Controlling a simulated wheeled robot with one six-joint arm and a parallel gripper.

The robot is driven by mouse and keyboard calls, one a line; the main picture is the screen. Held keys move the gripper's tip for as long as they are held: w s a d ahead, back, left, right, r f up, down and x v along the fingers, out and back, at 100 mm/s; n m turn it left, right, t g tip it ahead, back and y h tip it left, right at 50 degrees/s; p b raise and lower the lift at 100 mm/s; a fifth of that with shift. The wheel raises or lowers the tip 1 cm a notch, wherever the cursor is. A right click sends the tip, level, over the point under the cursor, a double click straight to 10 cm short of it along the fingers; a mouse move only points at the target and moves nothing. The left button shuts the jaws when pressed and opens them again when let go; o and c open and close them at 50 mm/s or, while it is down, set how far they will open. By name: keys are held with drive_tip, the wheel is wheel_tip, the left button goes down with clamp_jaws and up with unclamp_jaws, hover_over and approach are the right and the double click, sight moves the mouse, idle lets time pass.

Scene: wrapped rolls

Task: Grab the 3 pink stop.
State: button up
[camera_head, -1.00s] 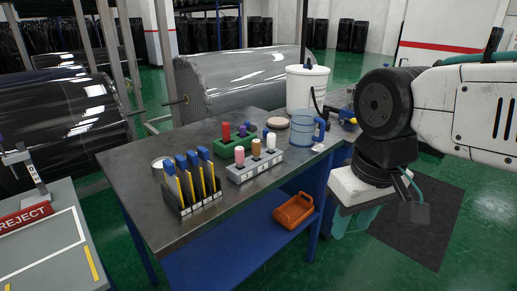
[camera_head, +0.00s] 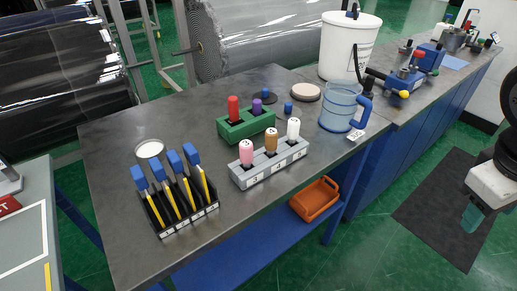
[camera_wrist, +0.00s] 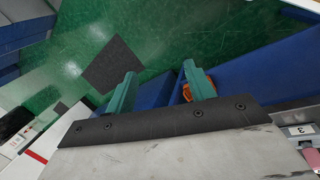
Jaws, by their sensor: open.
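The pink stop (camera_head: 246,152) stands upright in the left slot, marked 3, of a grey holder (camera_head: 268,170) on the dark table. A tan stop (camera_head: 270,139) and a white stop (camera_head: 293,128) stand beside it in the same holder. In the wrist view the pink stop (camera_wrist: 312,157) and the 3 label show at the lower right corner. My gripper (camera_wrist: 161,88) is open and empty, its two green fingers apart above the green floor. In the head view my gripper (camera_head: 472,216) is at the right edge, well away from the holder and off the table.
A green holder (camera_head: 246,126) with red and purple stops stands behind the grey one. A blue jug (camera_head: 340,108) and white bucket (camera_head: 349,45) stand to the right. A black rack (camera_head: 177,206) with blue-topped yellow tools stands to the left. An orange bin (camera_head: 315,199) sits on the lower shelf.

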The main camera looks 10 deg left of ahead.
sight(247, 154)
drive_tip(key=w+a+f+n+t+h, duration=0.1)
drive_tip(key=w+a+n+t+h, duration=0.45)
drive_tip(key=w+a+n, duration=0.8)
drive_tip(key=s+a+f+n+t+y, duration=0.1)
drive_tip(key=a+f+n+t+y, duration=0.1)
drive_tip(key=a+n+y, duration=0.2)
drive_tip(key=s+a+f+n+t+y, duration=0.2)
drive_tip(key=a+n+y, duration=0.2)
drive_tip(key=a+n, duration=0.5)
drive_tip(key=s+a+f+n+t+y, duration=0.2)
drive_tip(key=a+n, duration=0.5)
drive_tip(key=a, duration=0.6)
drive_tip(key=shift+s+a+f+n+t+y, duration=0.15)
drive_tip(key=shift+n+t+y, duration=0.1)
drive_tip(key=shift+y, duration=0.4)
drive_tip(key=shift+s+a+f+n+t+y, duration=0.1)
drive_tip(key=shift+a+t+y, duration=0.1)
drive_tip(key=shift+y, duration=0.4)
drive_tip(key=x, duration=0.7)
drive_tip(key=shift+w+d, duration=0.15)
drive_tip(key=shift+d, duration=0.05)
drive_tip(key=shift+w, duration=0.15)
drive_tip(key=c, duration=1.1)
